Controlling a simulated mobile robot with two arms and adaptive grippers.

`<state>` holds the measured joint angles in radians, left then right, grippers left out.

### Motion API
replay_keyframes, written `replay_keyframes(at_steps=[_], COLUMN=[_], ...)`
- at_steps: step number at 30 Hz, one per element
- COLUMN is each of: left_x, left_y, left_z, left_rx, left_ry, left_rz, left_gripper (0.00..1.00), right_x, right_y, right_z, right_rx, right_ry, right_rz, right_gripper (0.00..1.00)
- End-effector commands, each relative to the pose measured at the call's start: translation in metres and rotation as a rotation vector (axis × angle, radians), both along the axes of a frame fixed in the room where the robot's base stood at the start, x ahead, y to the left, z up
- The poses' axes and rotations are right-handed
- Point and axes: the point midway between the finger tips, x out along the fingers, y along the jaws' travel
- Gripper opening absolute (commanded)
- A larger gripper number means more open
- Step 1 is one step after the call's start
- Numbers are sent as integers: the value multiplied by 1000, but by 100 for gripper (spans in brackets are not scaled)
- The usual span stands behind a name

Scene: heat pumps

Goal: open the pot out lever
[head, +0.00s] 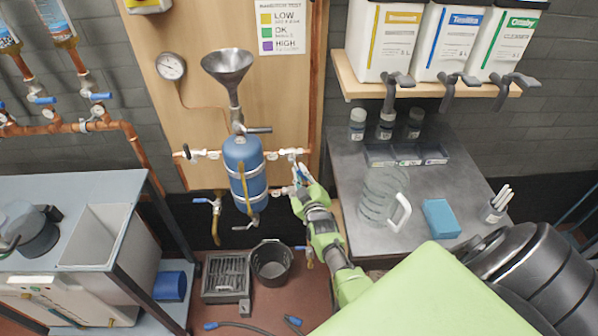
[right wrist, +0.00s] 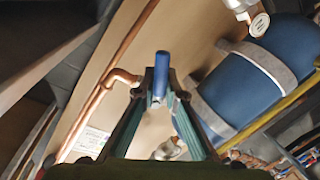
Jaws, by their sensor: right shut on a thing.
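The blue pot (head: 244,178) is mounted upright on the wooden board, with pipes and valves on both sides; it shows on the right in the right wrist view (right wrist: 245,75). My right gripper (head: 303,180) is just right of the pot, at the pipes there. Its fingers are shut on a blue lever (right wrist: 161,72), which points up between the fingertips in the right wrist view. In the head view the fingers mostly hide this lever. I cannot read any label that names it. My left gripper is not in view.
A funnel (head: 229,68) stands above the pot and a gauge (head: 171,66) hangs to its left. A metal table (head: 440,190) with a glass jug (head: 381,195) is right of my arm. A dark bucket (head: 272,264) and a crate (head: 226,280) stand on the floor below.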

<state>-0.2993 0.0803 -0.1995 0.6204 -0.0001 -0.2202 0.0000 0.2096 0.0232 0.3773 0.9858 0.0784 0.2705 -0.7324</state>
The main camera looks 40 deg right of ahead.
Motion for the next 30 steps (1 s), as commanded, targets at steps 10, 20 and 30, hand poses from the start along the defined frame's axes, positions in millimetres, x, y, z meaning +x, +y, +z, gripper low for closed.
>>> replay_keyframes(at_steps=[10, 20, 30], left_x=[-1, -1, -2], left_y=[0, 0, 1], left_z=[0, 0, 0], left_rx=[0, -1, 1], left_ry=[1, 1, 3], left_rz=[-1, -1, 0], left_gripper=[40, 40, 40], right_x=[0, 0, -12], right_y=[0, 0, 5], right_z=[0, 0, 0], right_rx=[-10, -8, -7], right_ry=[6, 5, 4], right_rz=[0, 0, 1], right_gripper=[0, 28, 28])
